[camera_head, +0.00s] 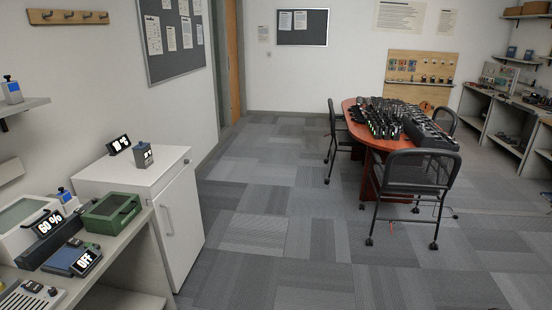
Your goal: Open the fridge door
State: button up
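A small white fridge-like cabinet (140,177) stands against the left wall in the head view. Its door (183,232) faces right and has a pale vertical bar handle (168,220) on it. The door looks shut. A small black display (118,144) and a grey box with a dark knob (143,154) stand on top of the cabinet. My gripper is not in view, so its state and its distance from the handle do not show.
A bench (130,236) with several devices is at the lower left, close to the cabinet. Open carpet (270,220) lies right of the door. A red-brown table (352,126) with radios and mesh chairs (418,172) stands further right. Shelving lines the right wall.

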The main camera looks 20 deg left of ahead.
aim_at(177, 222)
jog(key=u, duration=0.25)
jog(key=i, duration=1.45)
jog(key=u, duration=0.8)
jog(key=i, duration=0.65)
jog(key=u, duration=0.75)
jog(key=i, duration=0.55)
jog(key=u, duration=0.95)
jog(key=i, duration=0.9)
jog(key=u, duration=0.4)
